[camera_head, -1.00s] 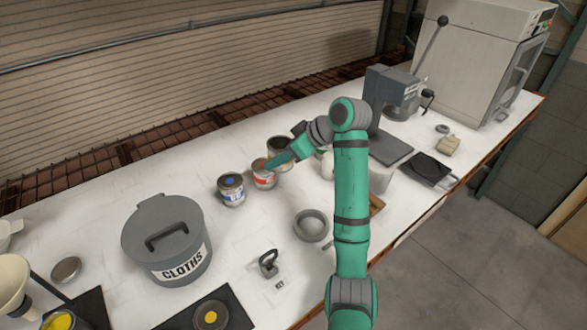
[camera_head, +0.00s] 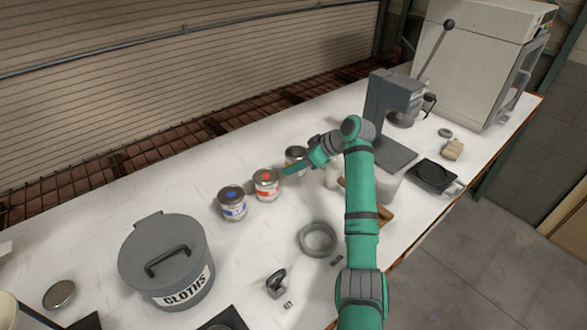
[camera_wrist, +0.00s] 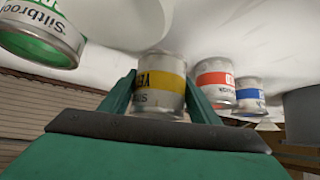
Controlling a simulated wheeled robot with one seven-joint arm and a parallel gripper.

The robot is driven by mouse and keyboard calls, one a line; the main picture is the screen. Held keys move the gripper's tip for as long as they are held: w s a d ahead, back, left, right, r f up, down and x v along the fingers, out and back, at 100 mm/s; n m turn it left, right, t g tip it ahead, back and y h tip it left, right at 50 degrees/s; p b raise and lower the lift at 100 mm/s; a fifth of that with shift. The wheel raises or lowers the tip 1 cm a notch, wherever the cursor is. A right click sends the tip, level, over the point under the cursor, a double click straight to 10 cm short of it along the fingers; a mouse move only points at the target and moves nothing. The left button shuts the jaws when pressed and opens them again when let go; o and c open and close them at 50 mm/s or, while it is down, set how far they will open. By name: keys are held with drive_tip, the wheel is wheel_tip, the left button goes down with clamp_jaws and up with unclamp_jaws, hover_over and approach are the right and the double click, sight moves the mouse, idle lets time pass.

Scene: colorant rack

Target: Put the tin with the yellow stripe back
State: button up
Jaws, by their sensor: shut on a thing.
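The tin with the yellow stripe (camera_wrist: 158,82) is between my fingers in the wrist view, which shows the scene upside down. In the head view a tin at my fingertips (camera_head: 296,153) appears to be the same one, partly hidden by my gripper. My gripper (camera_head: 292,168) is shut on it from the right. The wrist view also shows both fingers of my gripper (camera_wrist: 158,97) against its sides. I cannot tell whether it touches the bench. A red-striped tin (camera_head: 266,184) and a blue-striped tin (camera_head: 232,204) stand close by, to its left in the head view.
A green tin (camera_wrist: 40,38) is at the wrist view's upper left. A grey cloths bin (camera_head: 168,262), a grey ring-shaped dish (camera_head: 318,240) and a dark stand machine (camera_head: 390,110) are on the white bench (camera_head: 110,200).

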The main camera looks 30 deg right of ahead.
drive_tip(key=shift+w+d+f, duration=0.1)
drive_tip(key=shift+d+f, duration=0.1)
drive_tip(key=shift+f, duration=0.05)
drive_tip(key=f, duration=0.3)
drive_tip(key=shift+w, duration=0.2)
drive_tip(key=shift+a+f, duration=0.1)
drive_tip(key=shift+a, duration=0.1)
drive_tip(key=shift+s+d, duration=0.1)
drive_tip(key=shift+d, duration=0.15)
drive_tip(key=o, duration=1.3)
drive_tip(key=shift+f, duration=0.1)
drive_tip(key=shift+c, duration=0.2)
drive_tip(key=shift+s+d+r, duration=0.1)
drive_tip(key=shift+s+r, duration=0.15)
drive_tip(key=shift+r, duration=0.15)
drive_tip(key=v, duration=1.1)
